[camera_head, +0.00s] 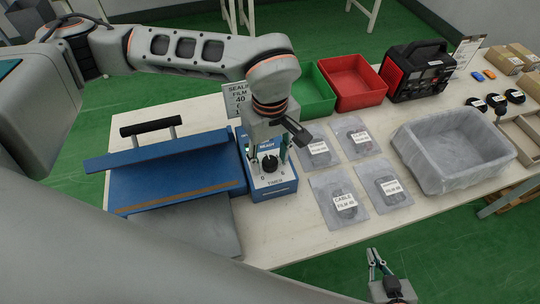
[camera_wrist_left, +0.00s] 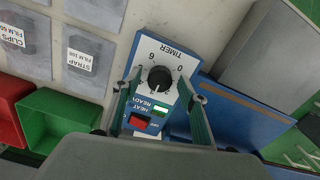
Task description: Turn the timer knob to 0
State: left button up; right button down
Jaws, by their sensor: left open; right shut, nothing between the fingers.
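The black timer knob (camera_head: 269,163) sits on the white top panel of the blue control box (camera_head: 285,187), with printed numbers around it. My left gripper (camera_head: 270,156) points down at the panel, its open fingers on either side of the knob. In the left wrist view the knob (camera_wrist_left: 160,78) lies between the spread fingers (camera_wrist_left: 158,82), with a gap visible on each side. The "0" and "TIMER" print shows beside it; I cannot tell exactly where the knob points. My right gripper (camera_head: 376,263) is shut and empty, beyond the table's front edge.
A blue sealer with a black handle (camera_head: 150,125) adjoins the box on the left. Labelled film packs (camera_head: 345,203) lie to the right, near a clear lined bin (camera_head: 455,150). Green (camera_head: 315,92) and red (camera_head: 352,82) trays stand behind. A red switch (camera_wrist_left: 138,122) is on the box.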

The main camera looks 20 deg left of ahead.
pick_arm(q)
jog(key=c, duration=1.1)
